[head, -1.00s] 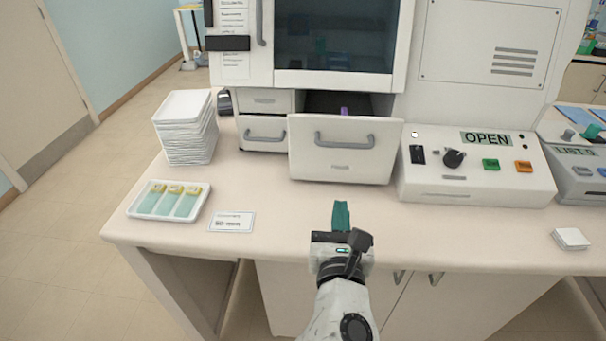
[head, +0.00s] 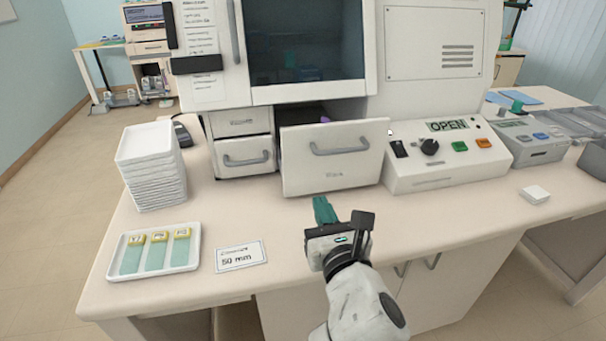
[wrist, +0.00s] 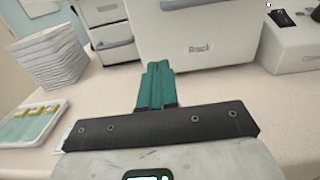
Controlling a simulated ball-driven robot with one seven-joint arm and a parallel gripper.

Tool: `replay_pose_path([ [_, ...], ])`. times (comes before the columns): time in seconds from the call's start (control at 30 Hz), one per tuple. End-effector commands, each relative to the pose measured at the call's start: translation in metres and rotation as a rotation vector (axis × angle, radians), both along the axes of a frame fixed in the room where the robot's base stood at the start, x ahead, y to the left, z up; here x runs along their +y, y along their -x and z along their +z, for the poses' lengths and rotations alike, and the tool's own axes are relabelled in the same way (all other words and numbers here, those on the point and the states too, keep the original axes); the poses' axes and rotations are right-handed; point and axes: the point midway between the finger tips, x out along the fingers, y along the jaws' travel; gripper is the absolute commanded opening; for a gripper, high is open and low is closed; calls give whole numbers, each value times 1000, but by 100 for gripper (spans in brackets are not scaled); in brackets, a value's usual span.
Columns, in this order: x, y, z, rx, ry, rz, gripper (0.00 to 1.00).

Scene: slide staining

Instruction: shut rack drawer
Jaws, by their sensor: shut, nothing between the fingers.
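The rack drawer (head: 333,172) is the wide white drawer with a grey bar handle under the machine's dark window. It stands pulled out, with a dark gap and a bit of something purple (head: 325,119) showing behind its front. In the wrist view its front (wrist: 195,25) fills the upper middle, with a label that seems to read "Rack". My gripper (head: 324,208) has teal fingers, is shut and empty, and is just in front of and below the drawer front, apart from it in the head view. The fingertips (wrist: 158,68) point toward the drawer's lower edge.
Two smaller drawers (head: 246,156) on the left look shut. A control box (head: 445,160) reading "OPEN" stands right of the drawer. A stack of white trays (head: 153,170), a tray of slides (head: 205,262) and a "50 mm" card (head: 240,257) are on the left. The counter (head: 270,215) before the drawer is clear.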

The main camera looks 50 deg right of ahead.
Motion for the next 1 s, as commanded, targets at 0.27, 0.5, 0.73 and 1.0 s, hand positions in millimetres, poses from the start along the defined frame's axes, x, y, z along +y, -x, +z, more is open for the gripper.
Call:
replay_pose_path([
  [0.27,-32,-47,2,-2,0,-3,0],
  [0.5,-52,-77,1,-1,1,-1,0],
  [0.73,-60,-88,0,1,-1,-1,0],
  [1.0,-60,-88,0,1,-1,0,0],
])
